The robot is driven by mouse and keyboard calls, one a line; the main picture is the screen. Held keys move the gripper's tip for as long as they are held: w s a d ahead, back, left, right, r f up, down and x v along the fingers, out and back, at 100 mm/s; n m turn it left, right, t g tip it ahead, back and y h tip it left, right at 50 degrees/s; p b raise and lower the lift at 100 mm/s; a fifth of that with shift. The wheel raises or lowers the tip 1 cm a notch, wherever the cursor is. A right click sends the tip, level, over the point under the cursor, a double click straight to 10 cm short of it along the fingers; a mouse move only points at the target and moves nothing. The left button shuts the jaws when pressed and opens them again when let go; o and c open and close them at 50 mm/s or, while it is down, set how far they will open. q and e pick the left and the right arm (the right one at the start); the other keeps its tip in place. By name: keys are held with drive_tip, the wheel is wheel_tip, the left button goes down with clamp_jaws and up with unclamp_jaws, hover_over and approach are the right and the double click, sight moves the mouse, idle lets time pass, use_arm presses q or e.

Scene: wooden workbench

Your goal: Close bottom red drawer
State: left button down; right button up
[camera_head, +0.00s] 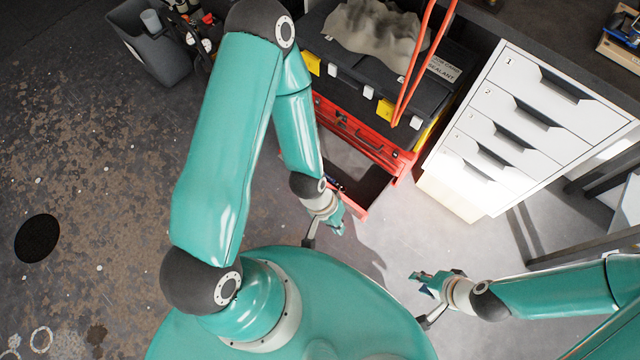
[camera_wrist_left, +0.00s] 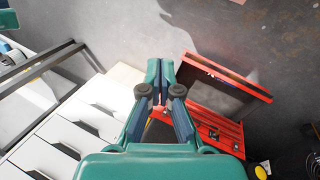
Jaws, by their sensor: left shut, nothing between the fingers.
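The red tool chest (camera_head: 366,139) stands under dark cases, and its bottom red drawer (camera_head: 379,200) is pulled out, showing a dark interior. My right gripper (camera_head: 416,283) is open and empty, low over the floor, apart from the drawer.
A white numbered drawer cabinet (camera_head: 520,125) stands right of the chest, its drawers shut. Dark cases (camera_head: 350,85) with yellow latches and a lumpy grey cover (camera_head: 375,32) sit above the chest. A grey bin (camera_head: 160,60) stands far left. Floor before the drawer is clear.

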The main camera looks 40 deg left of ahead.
use_arm(q)
drive_tip(key=s+a+f+n+g+h+b, duration=0.1)
drive_tip(key=s+f+n+g+b, duration=0.15)
drive_tip(key=f+n+b, duration=0.35)
drive_tip(key=s+f+n+g+h+b, duration=0.1)
drive_tip(key=s+f+n, duration=0.2)
drive_tip(key=f, duration=0.6)
drive_tip(key=w+d+f+n+t+h+b, duration=0.1)
drive_tip(key=w+f+n+t+h+b, duration=0.4)
drive_tip(key=f+n, duration=0.45)
drive_tip(key=w+a+f+n+t+y+b, duration=0.45)
drive_tip(key=a+f+n, duration=0.25)
drive_tip(key=a+f, duration=0.25)
drive_tip(key=w+a+f+n+t+y+b, duration=0.3)
drive_tip(key=w+a+f+n+y, duration=0.25)
drive_tip(key=a+f+n, duration=0.35)
drive_tip(key=w+f+m+b, duration=0.1)
drive_tip(key=w+f+b, duration=0.3)
drive_tip(key=w, duration=0.6)
drive_tip(key=shift+a+f, duration=0.15)
drive_tip(key=shift+f, duration=0.65)
drive_tip(key=shift+w, duration=0.1)
